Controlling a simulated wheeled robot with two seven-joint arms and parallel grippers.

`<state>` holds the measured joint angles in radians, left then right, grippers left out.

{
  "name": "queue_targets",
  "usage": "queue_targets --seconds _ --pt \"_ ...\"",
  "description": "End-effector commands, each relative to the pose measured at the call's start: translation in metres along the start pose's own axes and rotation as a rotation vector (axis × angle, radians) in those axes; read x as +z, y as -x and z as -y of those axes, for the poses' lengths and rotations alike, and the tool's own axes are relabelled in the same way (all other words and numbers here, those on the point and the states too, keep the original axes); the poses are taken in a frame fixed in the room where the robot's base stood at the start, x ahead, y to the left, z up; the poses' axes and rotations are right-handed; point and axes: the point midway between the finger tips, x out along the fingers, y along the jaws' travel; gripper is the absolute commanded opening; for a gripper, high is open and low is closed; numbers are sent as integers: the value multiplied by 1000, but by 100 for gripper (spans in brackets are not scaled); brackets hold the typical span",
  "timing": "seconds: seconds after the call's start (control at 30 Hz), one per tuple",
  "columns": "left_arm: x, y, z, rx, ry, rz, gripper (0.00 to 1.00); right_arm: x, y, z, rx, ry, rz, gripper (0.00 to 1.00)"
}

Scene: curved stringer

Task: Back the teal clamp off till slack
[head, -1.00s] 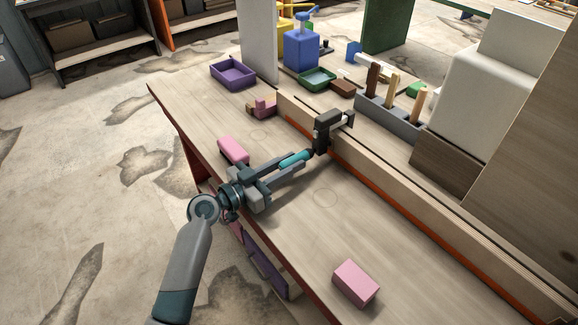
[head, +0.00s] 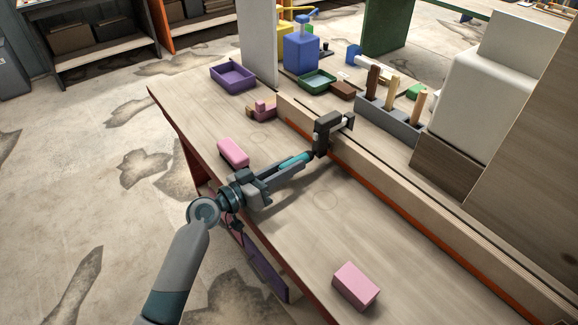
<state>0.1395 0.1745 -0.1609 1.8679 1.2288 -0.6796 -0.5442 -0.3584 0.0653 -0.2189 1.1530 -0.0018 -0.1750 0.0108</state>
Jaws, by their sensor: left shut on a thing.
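The teal clamp has a dark frame (head: 325,131) that sits over the upright wooden stringer (head: 375,170) on the bench. Its teal handle (head: 296,160) points out toward the lower left. My left gripper (head: 298,163) comes in from the left, low over the bench, and its fingers are shut on the teal handle. The fingers hide part of the handle. The picture does not show whether the clamp's screw is tight against the stringer. My right gripper is not in view.
A pink block (head: 233,152) lies behind my left gripper, and another pink block (head: 356,286) lies near the front edge. A purple tray (head: 233,77), a green tray (head: 317,80) and a grey tool holder (head: 388,118) stand farther back. The bench between stringer and front pink block is clear.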

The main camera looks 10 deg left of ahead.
Motion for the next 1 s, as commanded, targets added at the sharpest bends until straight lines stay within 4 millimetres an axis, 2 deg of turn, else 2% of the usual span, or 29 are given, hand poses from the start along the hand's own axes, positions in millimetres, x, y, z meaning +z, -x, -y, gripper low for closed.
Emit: queue_targets --seconds 0.03,0.07,0.1,0.13,0.47,0.63,0.77,1.0 --pt "1 0 0 0 1 2 0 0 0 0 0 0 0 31" --pt "1 0 0 0 0 2 29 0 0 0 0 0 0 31" --pt "1 0 0 0 0 2 39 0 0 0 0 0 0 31" --pt "1 0 0 0 0 2 41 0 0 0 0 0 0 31" --pt "0 1 0 0 -1 0 41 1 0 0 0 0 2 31" --pt "1 9 1 -1 -2 1 41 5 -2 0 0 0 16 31" --pt "2 23 1 -1 -2 1 41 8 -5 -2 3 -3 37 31" --pt "4 66 2 -1 -3 4 41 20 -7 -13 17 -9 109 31"
